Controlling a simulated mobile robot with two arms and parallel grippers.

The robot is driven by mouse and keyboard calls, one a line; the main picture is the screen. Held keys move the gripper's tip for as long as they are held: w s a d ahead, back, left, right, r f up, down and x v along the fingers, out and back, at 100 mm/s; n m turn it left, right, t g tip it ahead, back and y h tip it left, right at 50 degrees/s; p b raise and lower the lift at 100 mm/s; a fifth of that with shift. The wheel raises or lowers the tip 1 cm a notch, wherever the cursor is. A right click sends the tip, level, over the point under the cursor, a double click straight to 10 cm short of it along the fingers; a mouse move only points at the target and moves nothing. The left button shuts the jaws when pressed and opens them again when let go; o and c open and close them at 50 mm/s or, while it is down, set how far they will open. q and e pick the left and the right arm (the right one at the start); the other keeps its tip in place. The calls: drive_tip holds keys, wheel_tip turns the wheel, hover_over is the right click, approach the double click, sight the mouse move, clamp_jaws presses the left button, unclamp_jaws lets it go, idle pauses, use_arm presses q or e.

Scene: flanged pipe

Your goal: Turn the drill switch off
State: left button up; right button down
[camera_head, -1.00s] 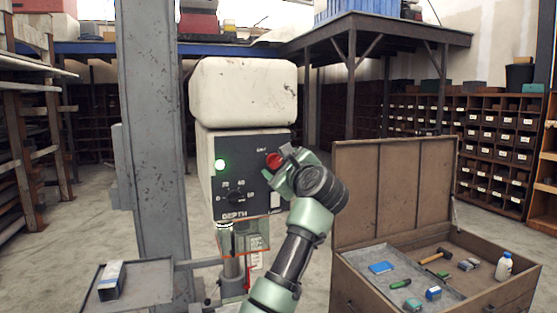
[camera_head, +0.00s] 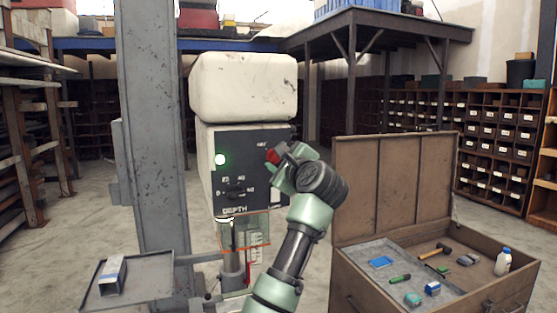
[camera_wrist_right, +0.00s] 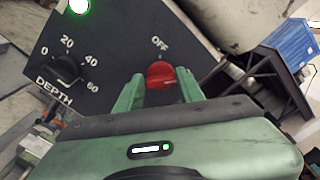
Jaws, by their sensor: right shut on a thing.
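The red switch knob (camera_head: 271,156) is on the upper right of the drill's dark control panel (camera_head: 262,180), below the OFF label. In the right wrist view the red knob (camera_wrist_right: 160,74) sits between the tips of my right gripper (camera_wrist_right: 161,84), below OFF. My right gripper (camera_head: 280,158) is shut on the knob, its arm coming up from below. The direction of the knob's pointer is hard to read. A green lamp (camera_head: 220,160) glows on the panel's left, and it also shows in the wrist view (camera_wrist_right: 79,5). My left gripper is not in view.
The black depth dial (camera_head: 236,190) is low on the panel. A clear guard (camera_head: 250,232) hangs below the drill head. An open tool chest (camera_head: 392,190) stands at the right, and a metal column (camera_head: 155,130) rises at the left.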

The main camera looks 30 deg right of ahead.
drive_tip(key=n, duration=0.4)
drive_tip(key=shift+f, duration=0.2)
drive_tip(key=n, duration=0.4)
drive_tip(key=shift+f, duration=0.1)
drive_tip(key=n, duration=0.4)
drive_tip(key=shift+f, duration=0.1)
drive_tip(key=shift+f+n, duration=0.1)
drive_tip(key=shift+n, duration=2)
drive_tip(key=c, duration=0.9)
unclamp_jaws()
drive_tip(key=shift+s, duration=0.1)
